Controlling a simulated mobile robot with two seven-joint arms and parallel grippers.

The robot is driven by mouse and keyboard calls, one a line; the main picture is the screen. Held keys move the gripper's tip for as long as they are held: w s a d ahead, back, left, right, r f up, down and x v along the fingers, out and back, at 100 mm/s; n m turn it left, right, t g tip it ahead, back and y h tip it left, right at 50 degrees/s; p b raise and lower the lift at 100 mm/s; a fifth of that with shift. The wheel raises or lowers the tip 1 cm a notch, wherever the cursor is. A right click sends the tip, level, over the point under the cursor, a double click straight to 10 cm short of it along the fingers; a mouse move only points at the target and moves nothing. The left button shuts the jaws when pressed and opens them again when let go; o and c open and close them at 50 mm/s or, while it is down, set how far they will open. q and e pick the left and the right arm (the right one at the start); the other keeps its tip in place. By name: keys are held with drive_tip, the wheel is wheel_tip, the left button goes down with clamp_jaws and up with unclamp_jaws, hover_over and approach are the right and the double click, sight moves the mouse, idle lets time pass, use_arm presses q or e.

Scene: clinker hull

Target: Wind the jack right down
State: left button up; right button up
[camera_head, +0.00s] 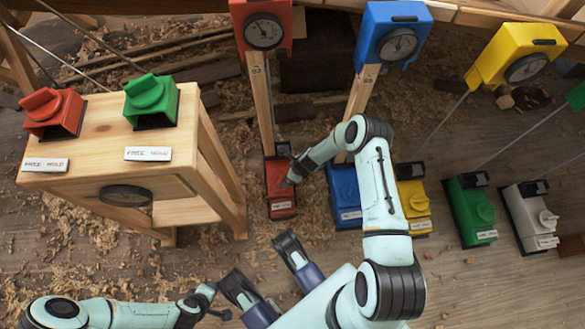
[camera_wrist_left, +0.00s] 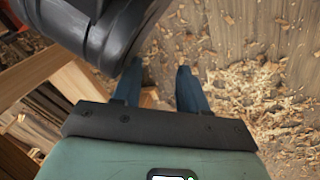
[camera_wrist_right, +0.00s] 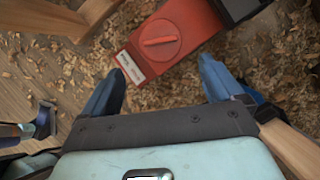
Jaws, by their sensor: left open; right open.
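A red jack unit (camera_head: 281,203) stands on the floor at the foot of a wooden post, with a black part at its upper end and a pale label at its lower end. In the right wrist view its round red knob (camera_wrist_right: 160,40) with a raised bar lies ahead of the fingertips. My right gripper (camera_head: 290,182) is over this unit in the head view. It is open with nothing between its fingers (camera_wrist_right: 160,85), apparently apart from the knob. My left gripper (camera_head: 214,303) is low in the head view, open and empty above the shavings-strewn floor.
Blue (camera_head: 345,196), yellow (camera_head: 413,207), green (camera_head: 471,210) and white (camera_head: 530,217) units stand to the right. Red (camera_head: 262,28), blue (camera_head: 394,34) and yellow (camera_head: 516,55) gauge boxes are above. A wooden bench (camera_head: 101,152) with red (camera_head: 52,112) and green (camera_head: 151,100) knobbed units stands left.

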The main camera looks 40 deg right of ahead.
use_arm(q)
drive_tip(key=shift+w+d+r+t+p, duration=0.15)
drive_tip(key=shift+w+r+t+p, duration=0.2)
drive_tip(key=shift+w+r, duration=0.55)
use_arm(e)
drive_tip(key=shift+v, duration=1.15)
use_arm(q)
drive_tip(key=shift+f, duration=0.1)
